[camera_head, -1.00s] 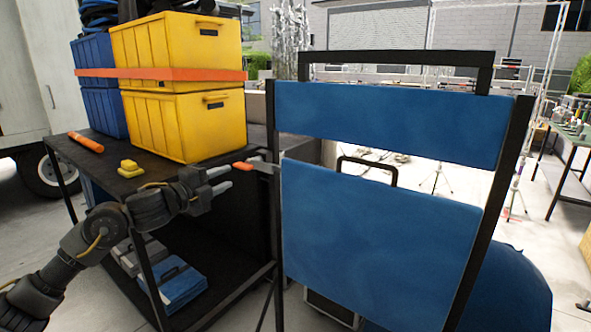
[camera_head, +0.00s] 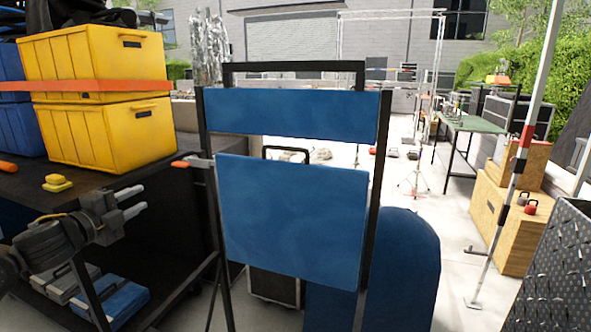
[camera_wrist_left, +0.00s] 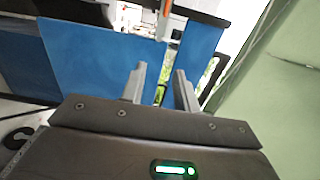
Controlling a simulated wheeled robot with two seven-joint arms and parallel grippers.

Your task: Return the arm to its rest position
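My left gripper (camera_head: 132,203) is at the left of the head view, in front of the dark cart and left of the blue-panelled frame. Its two fingers are apart with nothing between them. In the left wrist view the fingers (camera_wrist_left: 160,88) also stand apart and empty, with the blue panels (camera_wrist_left: 105,58) behind them. My right arm does not show in either view.
A black frame with blue panels (camera_head: 290,215) stands in the middle. Left of it, a dark cart (camera_head: 165,178) bears stacked yellow crates (camera_head: 105,135), blue crates and a small yellow object (camera_head: 57,183). Wooden boxes (camera_head: 510,225) and a perforated dark case (camera_head: 565,265) stand right.

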